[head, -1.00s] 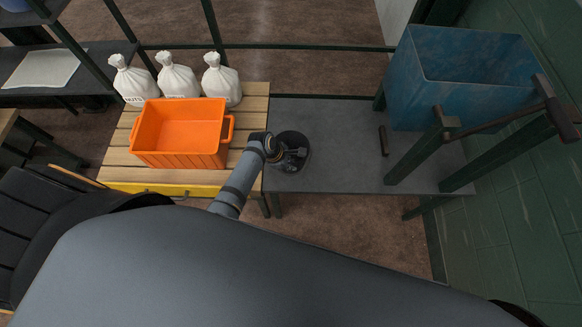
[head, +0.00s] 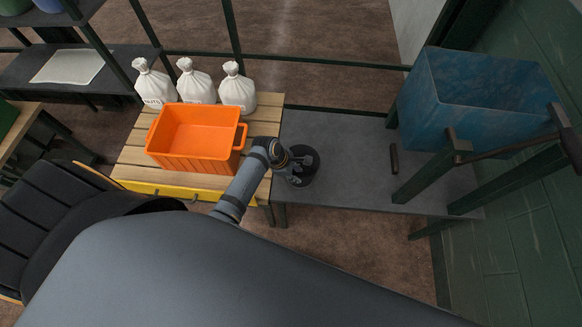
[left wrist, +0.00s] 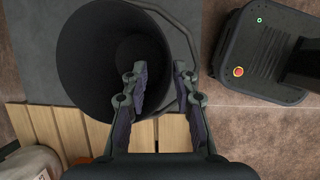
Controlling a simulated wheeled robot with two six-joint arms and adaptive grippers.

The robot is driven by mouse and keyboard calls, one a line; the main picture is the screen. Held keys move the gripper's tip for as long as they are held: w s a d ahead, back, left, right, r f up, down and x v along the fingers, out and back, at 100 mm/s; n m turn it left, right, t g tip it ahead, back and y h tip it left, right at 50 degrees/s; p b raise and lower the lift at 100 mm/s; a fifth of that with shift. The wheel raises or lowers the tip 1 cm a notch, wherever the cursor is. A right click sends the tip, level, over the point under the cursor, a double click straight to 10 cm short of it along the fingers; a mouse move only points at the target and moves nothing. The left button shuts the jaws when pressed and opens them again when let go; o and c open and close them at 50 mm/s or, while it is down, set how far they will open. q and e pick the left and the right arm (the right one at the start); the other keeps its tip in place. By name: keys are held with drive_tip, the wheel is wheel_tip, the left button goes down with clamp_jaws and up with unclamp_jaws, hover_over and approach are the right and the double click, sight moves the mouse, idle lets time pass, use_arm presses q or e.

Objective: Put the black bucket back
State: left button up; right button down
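The black bucket (head: 312,163) stands on the grey table near its left edge in the head view. In the left wrist view the bucket (left wrist: 85,60) is seen from above, with its open mouth and a thin grey handle at its right side. My left gripper (left wrist: 161,70) is open, with a clear gap between its fingers. One finger overlaps the bucket's mouth and the other is beyond its right rim; contact cannot be told. In the head view my left gripper (head: 290,163) is over the bucket and partly hides it. My right gripper is not in view.
An orange crate (head: 185,163) and several white tied bags (head: 238,92) are on the slatted wooden table to the left. A blue bin (head: 425,105) stands at the grey table's (head: 345,140) right end, near green posts. A black chair (head: 50,215) is at left.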

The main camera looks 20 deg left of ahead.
use_arm(q)
drive_tip(key=v, duration=0.8)
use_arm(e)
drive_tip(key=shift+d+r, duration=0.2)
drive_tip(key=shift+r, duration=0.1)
use_arm(q)
drive_tip(key=shift+s+f, duration=0.1)
drive_tip(key=shift+f, duration=0.05)
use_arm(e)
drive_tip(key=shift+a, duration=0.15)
